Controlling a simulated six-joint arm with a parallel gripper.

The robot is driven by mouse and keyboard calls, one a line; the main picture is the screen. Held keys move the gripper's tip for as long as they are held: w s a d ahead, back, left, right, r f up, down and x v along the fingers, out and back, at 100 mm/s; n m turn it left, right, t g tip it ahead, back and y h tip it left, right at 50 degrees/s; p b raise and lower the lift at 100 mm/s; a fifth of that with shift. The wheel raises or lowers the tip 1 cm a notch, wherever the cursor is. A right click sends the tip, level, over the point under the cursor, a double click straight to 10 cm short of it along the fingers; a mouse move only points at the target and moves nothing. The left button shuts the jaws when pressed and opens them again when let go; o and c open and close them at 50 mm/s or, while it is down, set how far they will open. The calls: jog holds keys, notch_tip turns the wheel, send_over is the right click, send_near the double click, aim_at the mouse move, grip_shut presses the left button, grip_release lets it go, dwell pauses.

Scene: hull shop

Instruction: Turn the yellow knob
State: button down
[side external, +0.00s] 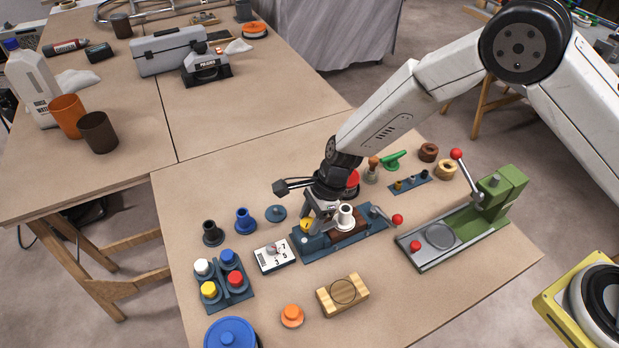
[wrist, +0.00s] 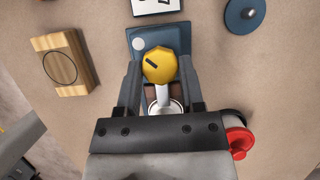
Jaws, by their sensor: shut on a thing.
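The yellow knob (wrist: 159,68) sits at the end of a blue-grey fixture (wrist: 137,32), and a dark slot mark shows on its top. In the side view the knob (side external: 306,225) is mostly hidden behind my gripper. My gripper (wrist: 159,75) points down over the fixture with one finger on each side of the knob, and is shut on it. In the side view my gripper (side external: 311,222) is at the left end of the fixture (side external: 318,247). A white cylinder on a brown block is right beside it.
A white dial box (side external: 273,256) stands left of the fixture, a wooden block (side external: 342,295) in front. A green lever press (side external: 460,225) stands to the right. A blue rack (side external: 226,287) with several coloured caps is at the left. Bare tabletop lies between them.

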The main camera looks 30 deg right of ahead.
jog(key=n+g, duration=0.1)
jog(key=n, duration=0.2)
jog(key=n+g, duration=0.1)
jog(key=n, duration=0.3)
jog(key=shift+w+a+g+h, duration=0.1)
jog(key=shift+w+g+h, duration=0.1)
jog(key=shift+g+h, duration=0.15)
jog(key=n+h, duration=0.1)
jog(key=n, duration=0.2)
jog(key=n+g+h, duration=0.1)
jog(key=n, duration=0.2)
jog(key=shift+a+n+g, duration=0.15)
jog(key=shift+n+g, duration=0.1)
jog(key=shift+n, duration=0.15)
jog(key=n+h, duration=0.1)
jog(key=n, duration=0.2)
jog(key=n+h, duration=0.1)
jog(key=n, duration=0.2)
jog(key=shift+a+h, duration=0.15)
jog(key=shift+h, duration=0.1)
jog(key=n+h, duration=0.1)
jog(key=n, duration=0.2)
jog(key=shift+a+n, duration=0.1)
jog(key=shift+n, duration=0.3)
jog(key=shift+n+t+h, duration=0.4)
jog(key=shift+n+h, duration=0.3)
jog(key=shift+n, duration=1)
jog(key=shift+c, duration=1.1)
grip_release()
